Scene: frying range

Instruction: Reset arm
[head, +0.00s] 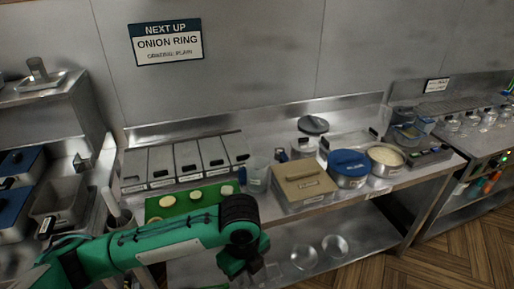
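My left arm, green with a black wrist joint, reaches in from the lower left. My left gripper (246,268) hangs in front of the steel counter, below the level of its top. It is seen from above and behind, so its fingertips are unclear and I cannot tell whether it is open or shut. I see nothing hanging from it. My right gripper is not in view. My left arm hides the front part of the green cutting board (218,187), on which several pale round slices lie.
The counter holds a row of steel bins (187,160), a clear jug (258,174), a tan lidded box (304,185), a blue-lidded pot (349,168) and a pan of pale food (386,157). Clear bowls (303,258) sit on the shelf below. Wooden floor (450,250) is open at lower right.

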